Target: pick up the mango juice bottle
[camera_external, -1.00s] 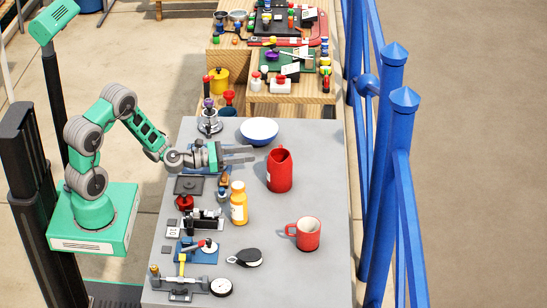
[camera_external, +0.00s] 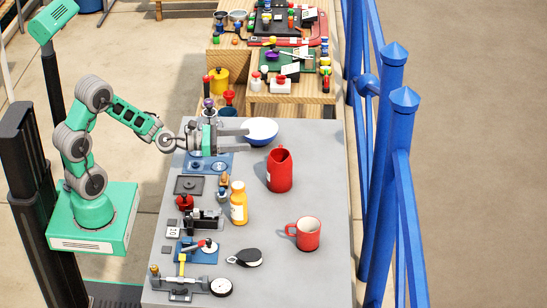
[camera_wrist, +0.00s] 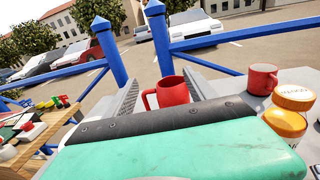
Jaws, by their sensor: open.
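The mango juice bottle (camera_external: 238,204) is an orange bottle with an orange cap and a pale label. It stands upright on the grey table, left of the red mug. In the wrist view the bottle (camera_wrist: 288,120) shows at the lower right, its cap toward me. My gripper (camera_external: 248,139) is open and empty above the far part of the table, pointing right. It is beyond the bottle and well apart from it, close to the blue-and-white bowl. In the wrist view its fingers (camera_wrist: 160,96) spread on either side of the red pitcher, which stands farther off.
A red pitcher (camera_external: 280,172) and a red mug (camera_external: 308,235) stand right of the bottle. The bowl (camera_external: 262,130) is at the far end. Winches and fittings (camera_external: 203,218) crowd the left side. A black pulley block (camera_external: 247,258) lies nearer. Blue railing (camera_external: 384,160) runs along the right.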

